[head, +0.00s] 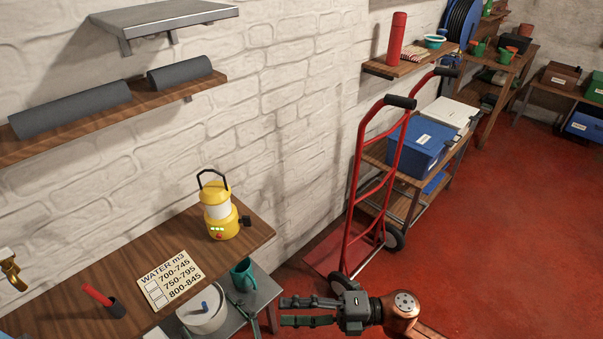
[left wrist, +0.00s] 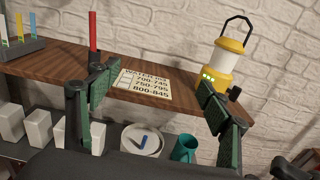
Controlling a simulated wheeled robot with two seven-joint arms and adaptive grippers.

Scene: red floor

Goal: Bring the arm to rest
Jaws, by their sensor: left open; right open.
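A white card (left wrist: 148,84) and a yellow lantern (left wrist: 221,65) show on the bench beyond the fingers.
A teal mug (head: 243,275) and a white pot (head: 203,314) stand on a lower grey shelf near the gripper. A red hand truck (head: 352,225) stands beyond it, before a shelf with a blue box (head: 419,150). Open red floor (head: 500,240) lies right.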

